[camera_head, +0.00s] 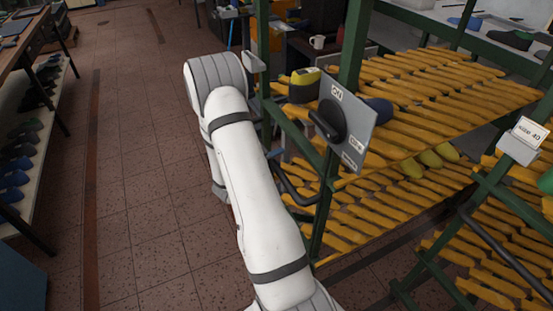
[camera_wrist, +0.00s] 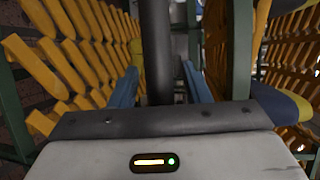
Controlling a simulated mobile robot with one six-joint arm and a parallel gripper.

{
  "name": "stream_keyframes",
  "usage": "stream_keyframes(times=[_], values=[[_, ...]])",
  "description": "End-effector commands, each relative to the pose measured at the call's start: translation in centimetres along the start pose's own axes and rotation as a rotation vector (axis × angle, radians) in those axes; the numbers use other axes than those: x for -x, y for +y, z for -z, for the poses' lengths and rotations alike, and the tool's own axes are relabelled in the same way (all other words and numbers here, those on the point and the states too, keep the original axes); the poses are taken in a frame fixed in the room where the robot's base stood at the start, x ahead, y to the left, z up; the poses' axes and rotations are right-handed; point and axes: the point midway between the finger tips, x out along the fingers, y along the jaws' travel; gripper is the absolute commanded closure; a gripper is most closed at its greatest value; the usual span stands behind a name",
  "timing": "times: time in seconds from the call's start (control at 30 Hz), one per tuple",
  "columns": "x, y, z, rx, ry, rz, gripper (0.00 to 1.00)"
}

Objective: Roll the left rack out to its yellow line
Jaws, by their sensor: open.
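The left rack has a green frame (camera_head: 353,45) and tiers of yellow slats (camera_head: 400,85), and stands right of my arm in the head view. A dark handle (camera_head: 290,187) curves out from its near side, partly hidden by my arm. In the wrist view a dark upright bar (camera_wrist: 157,45), which looks like this handle, stands between the blue fingers of my gripper (camera_wrist: 160,75). The fingers are open, one on each side of the bar, with gaps visible. In the head view my arm hides most of the gripper. I see no yellow floor line.
A grey panel (camera_head: 345,122) with a black knob is on the rack's front. Another rack with a size card (camera_head: 529,132) and dark handle (camera_head: 497,250) stands close on the right. The tiled floor (camera_head: 140,180) left of my arm is clear, up to a shoe shelf (camera_head: 42,150).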

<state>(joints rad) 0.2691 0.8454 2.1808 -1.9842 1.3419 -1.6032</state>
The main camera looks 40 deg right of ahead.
Motion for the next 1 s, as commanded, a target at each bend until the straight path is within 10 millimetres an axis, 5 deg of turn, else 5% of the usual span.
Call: stream_keyframes(times=[0.23,0.73,1.0], values=[[-0.07,-0.01,0.01,-0.001,0.001,0.0,0.58],[-0.09,-0.01,0.06,-0.001,0.002,0.0,0.99],[-0.1,0.0,0.09,-0.001,0.003,0.0,1.0]])
